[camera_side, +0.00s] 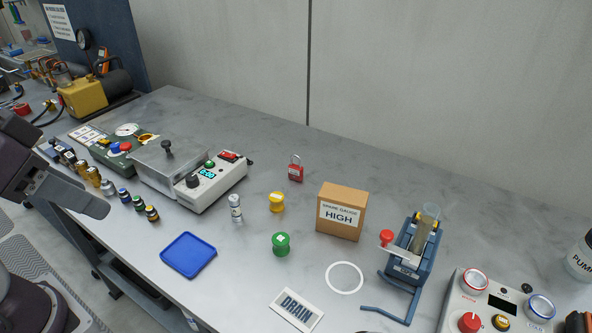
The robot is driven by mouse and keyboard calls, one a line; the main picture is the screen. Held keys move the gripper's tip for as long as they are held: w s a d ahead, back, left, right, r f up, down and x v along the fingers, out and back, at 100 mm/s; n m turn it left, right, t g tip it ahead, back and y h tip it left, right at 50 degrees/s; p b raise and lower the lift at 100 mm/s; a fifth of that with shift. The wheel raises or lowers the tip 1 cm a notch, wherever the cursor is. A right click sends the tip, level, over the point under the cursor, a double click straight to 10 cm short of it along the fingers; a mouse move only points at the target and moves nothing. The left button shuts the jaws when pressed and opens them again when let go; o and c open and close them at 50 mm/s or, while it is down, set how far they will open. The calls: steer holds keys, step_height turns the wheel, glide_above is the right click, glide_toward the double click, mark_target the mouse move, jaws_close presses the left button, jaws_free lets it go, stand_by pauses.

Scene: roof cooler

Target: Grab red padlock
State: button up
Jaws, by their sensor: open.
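The red padlock (295,173) stands upright on the grey table toward the back wall, with its shackle up and a pale label on its front. It is between the white control box and the cardboard box. My gripper (100,205) is at the left edge of the view, over the table's front left side. It is open and far from the padlock. Part of my gripper is cut off by the picture's edge, and no object shows between its fingers.
Near the padlock are a yellow knob (277,202), a green knob (281,244), a small vial (235,208) and a cardboard box (342,212). A white control box (214,184) stands left. A blue tray (188,255) lies in front. Bare table lies behind the padlock.

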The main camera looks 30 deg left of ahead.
steer(key=shift+o, duration=0.9)
steer(key=shift+w, duration=0.1)
steer(key=n+t, duration=0.1)
steer(key=t, duration=0.5)
glide_above(295, 167)
steer(key=s, duration=0.9)
step_height(295, 167, down, 14)
steer(key=r, duration=0.1)
steer(key=shift+t+y, duration=0.5)
steer(key=shift+t, duration=0.4)
steer(key=w+f, duration=0.1)
steer(key=f, duration=0.2)
steer(key=w+f, duration=0.1)
steer(key=f, duration=0.2)
steer(key=w+f, duration=0.1)
steer(key=f, duration=0.3)
steer(key=shift+w+d, duration=0.1)
steer(key=shift+d, duration=0.2)
steer(key=x, duration=0.6)
steer(key=shift+w+a+f, duration=0.15)
steer(key=shift+w+f, duration=0.05)
steer(key=shift+w, duration=0.05)
jaws_close()
